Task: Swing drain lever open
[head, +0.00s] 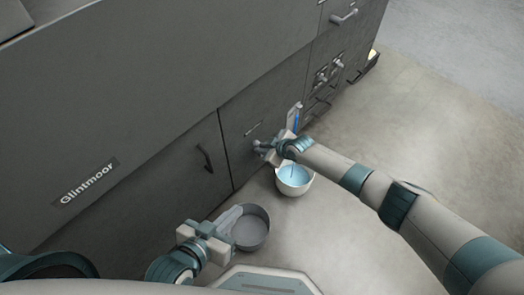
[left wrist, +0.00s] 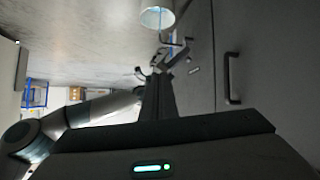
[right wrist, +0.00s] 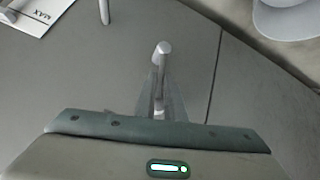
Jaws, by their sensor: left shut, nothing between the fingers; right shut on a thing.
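The drain lever (right wrist: 163,50) shows in the right wrist view as a grey rod with a rounded end, standing out from the dark cabinet front. My right gripper (right wrist: 158,90) is shut on it; the fingers hide its lower part. In the head view my right gripper (head: 262,147) is against the cabinet front, covering most of the lever. My left gripper (head: 234,213) is shut and empty beside a grey pan, low in front of the cabinet. Its closed fingers (left wrist: 160,95) also show in the left wrist view.
A white bucket (head: 306,187) with light blue liquid stands on the floor below my right gripper. The grey pan (head: 262,243) stands nearer me. A blue sight gauge (head: 297,117) is just beyond my right gripper. A dark door handle (head: 204,158) sticks out left. Floor to the right is clear.

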